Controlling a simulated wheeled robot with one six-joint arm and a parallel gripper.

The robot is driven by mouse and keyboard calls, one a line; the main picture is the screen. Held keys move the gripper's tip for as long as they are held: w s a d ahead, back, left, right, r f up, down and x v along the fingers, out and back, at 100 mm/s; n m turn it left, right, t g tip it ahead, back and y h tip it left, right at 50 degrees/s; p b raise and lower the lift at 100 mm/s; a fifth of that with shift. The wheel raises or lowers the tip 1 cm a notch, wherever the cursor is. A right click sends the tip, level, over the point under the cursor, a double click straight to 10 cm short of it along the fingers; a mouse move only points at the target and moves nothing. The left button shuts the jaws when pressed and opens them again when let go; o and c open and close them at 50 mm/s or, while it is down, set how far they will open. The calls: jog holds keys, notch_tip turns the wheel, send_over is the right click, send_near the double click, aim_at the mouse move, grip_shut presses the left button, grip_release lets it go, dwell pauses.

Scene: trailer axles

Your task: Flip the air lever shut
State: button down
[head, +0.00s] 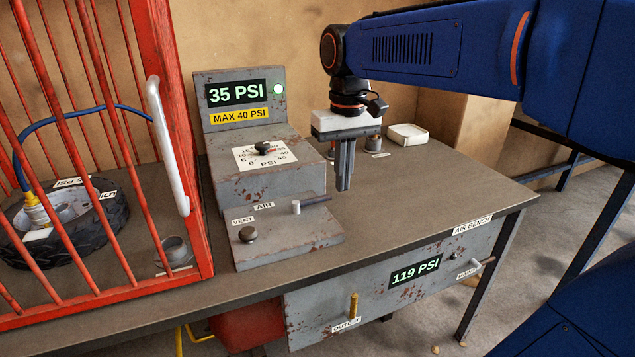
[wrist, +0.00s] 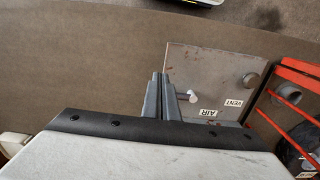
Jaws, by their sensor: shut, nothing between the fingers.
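The air lever (head: 312,203) is a thin bar with a pale round post at its left end, on the low grey plate beside the AIR label (head: 264,206). In the head view its bar points right, toward my gripper. In the wrist view the lever (wrist: 185,95) shows just right of the fingertips. My gripper (head: 343,187) points down, its two grey fingers shut together and empty. It is to the right of the lever, close to its free end; I cannot tell whether they touch. The fingers also show in the wrist view (wrist: 161,78).
A dark VENT button (head: 248,234) is left on the same plate. Behind stands the gauge box with a dial (head: 263,149) and a 35 PSI display (head: 236,93). A red cage (head: 180,120) around a tyre (head: 75,235) stands left.

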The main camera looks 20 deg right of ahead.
aim_at(314, 201)
jog(key=w+a+r+g, duration=0.1)
jog(key=w+r, duration=0.1)
jog(key=w, duration=0.3)
jog(key=w+a+r+g, duration=0.1)
jog(key=w+r, duration=0.1)
jog(key=w, duration=0.4)
jog(key=shift+w+a+g, duration=0.2)
jog(key=shift+a+g, duration=0.05)
jog(key=shift+g, duration=0.15)
jog(key=shift+f, duration=0.15)
jog(key=x, duration=1)
jog(key=shift+s+d, duration=0.1)
jog(key=shift+s, duration=0.05)
